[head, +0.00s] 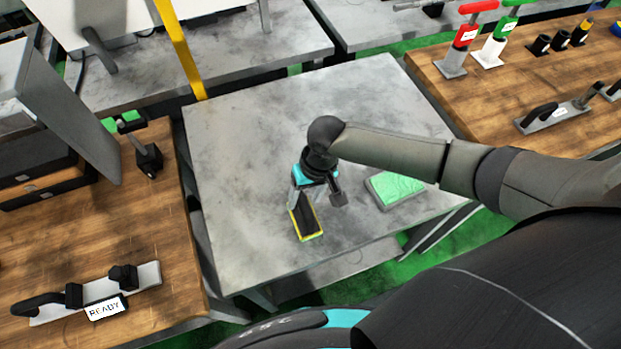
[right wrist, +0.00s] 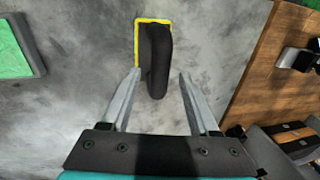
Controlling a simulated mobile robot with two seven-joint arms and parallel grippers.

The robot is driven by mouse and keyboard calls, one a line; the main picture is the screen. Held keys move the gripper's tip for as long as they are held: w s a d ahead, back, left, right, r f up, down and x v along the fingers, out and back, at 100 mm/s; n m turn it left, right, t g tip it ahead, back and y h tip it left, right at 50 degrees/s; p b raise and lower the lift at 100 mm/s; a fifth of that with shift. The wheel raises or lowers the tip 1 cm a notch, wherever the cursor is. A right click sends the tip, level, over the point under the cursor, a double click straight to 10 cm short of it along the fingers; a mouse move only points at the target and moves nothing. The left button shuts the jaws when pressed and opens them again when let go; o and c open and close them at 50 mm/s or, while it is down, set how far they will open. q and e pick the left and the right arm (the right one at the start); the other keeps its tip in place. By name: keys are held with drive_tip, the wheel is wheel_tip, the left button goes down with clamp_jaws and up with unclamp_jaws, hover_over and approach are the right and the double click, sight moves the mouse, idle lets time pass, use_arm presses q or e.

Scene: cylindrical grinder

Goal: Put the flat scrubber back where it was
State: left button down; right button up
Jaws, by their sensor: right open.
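The flat scrubber (head: 307,220) lies on the grey table (head: 240,160), with a black top and a yellow edge. In the right wrist view the scrubber (right wrist: 157,60) shows a raised black handle. My right gripper (head: 318,194) is open over the scrubber's far end and hides part of it. In the wrist view the handle's near end appears between the open fingers (right wrist: 159,74), with gaps on both sides. I cannot tell the height of the fingers over it. My left gripper is not in view.
A green pad in a grey tray (head: 393,189) lies right of the scrubber. Wooden benches stand left (head: 90,240) and right (head: 570,75), with clamps and handled tools. A yellow post (head: 178,45) stands at the back. The table's left and far parts are clear.

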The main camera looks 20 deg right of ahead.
drive_tip(key=v, duration=0.9)
drive_tip(key=shift+p, duration=0.4)
drive_tip(key=shift+s+r, duration=0.1)
